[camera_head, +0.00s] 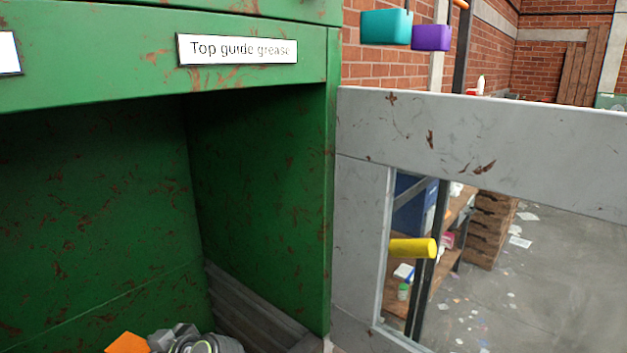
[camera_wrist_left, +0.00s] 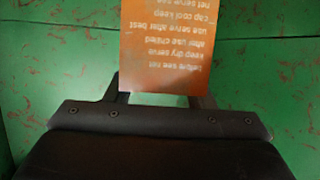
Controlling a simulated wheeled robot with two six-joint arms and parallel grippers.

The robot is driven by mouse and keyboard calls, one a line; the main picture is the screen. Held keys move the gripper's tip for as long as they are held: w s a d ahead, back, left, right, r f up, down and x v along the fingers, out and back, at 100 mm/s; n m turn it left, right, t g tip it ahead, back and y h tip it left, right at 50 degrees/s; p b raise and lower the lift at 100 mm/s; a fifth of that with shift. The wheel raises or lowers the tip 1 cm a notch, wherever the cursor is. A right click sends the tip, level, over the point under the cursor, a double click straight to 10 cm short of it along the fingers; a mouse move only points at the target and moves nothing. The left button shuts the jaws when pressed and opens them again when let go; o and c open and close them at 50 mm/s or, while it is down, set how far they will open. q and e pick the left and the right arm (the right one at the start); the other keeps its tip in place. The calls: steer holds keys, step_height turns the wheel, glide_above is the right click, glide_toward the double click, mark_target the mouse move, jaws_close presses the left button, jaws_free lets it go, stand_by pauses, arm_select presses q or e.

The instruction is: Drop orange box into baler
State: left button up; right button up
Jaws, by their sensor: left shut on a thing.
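The orange box (camera_wrist_left: 168,45) has printed white text and sits between the two fingers of my left gripper (camera_wrist_left: 162,96), which is shut on it. In the head view a corner of the orange box (camera_head: 128,343) shows at the bottom edge, beside the grey parts of my left gripper. The green, rust-marked baler (camera_head: 262,190) fills the left of the head view with its chamber open. The box and gripper appear in front of or inside the chamber opening; I cannot tell how deep. My right gripper is not in view.
A grey panel (camera_head: 480,135) with a window and a yellow handle (camera_head: 412,248) stands right of the chamber. A teal block (camera_head: 386,27) and a purple block (camera_head: 431,38) hang above it. Grey slats (camera_head: 260,310) line the chamber's low right side.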

arm_select(q)
steer(key=shift+d+f, duration=0.15)
steer(key=shift+f, duration=0.1)
steer(key=o, duration=1.2)
steer(key=shift+o, duration=0.2)
